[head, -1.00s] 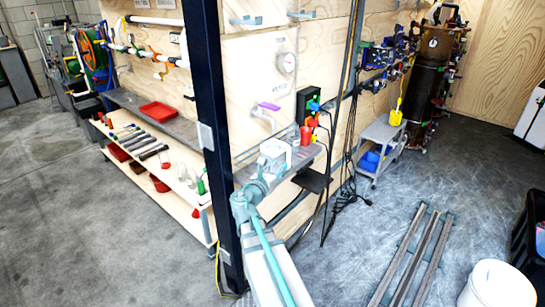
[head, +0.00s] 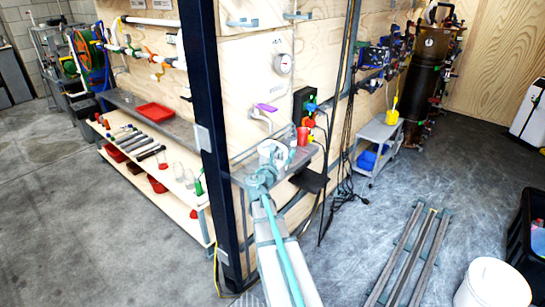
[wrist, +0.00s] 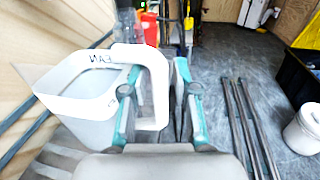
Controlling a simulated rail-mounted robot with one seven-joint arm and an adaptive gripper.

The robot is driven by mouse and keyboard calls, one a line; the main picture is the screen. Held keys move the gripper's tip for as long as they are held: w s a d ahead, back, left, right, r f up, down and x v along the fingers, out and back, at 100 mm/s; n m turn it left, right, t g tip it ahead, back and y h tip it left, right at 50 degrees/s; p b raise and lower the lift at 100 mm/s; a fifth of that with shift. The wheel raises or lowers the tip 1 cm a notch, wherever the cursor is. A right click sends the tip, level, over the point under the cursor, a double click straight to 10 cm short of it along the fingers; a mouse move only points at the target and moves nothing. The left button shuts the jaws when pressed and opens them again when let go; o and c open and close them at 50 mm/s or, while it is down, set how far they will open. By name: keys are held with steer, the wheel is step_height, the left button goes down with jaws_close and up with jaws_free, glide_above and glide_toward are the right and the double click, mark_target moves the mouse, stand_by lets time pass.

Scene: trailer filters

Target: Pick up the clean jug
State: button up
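The clean jug (wrist: 80,95) is a translucent white jug with dark lettering ending in "EAN" on its rim. In the wrist view it is at the left, with its white handle reaching right. My gripper (wrist: 157,88) has its two teal fingers apart, one on each side of the handle's upright part. A gap shows between the handle and the right finger; contact on the left side is unclear. In the head view my gripper (head: 263,174) is at the grey wall shelf, and the jug (head: 270,150) is partly hidden behind it.
A purple-handled tap (head: 265,108) is on the plywood wall above. A dark blue post (head: 214,150) stands left of my arm. Cables hang at the right. Metal rails (head: 408,258) and a white bucket (head: 493,284) are on the floor.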

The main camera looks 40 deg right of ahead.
jaws_close()
steer(key=shift+r, duration=0.25)
stand_by(0.4)
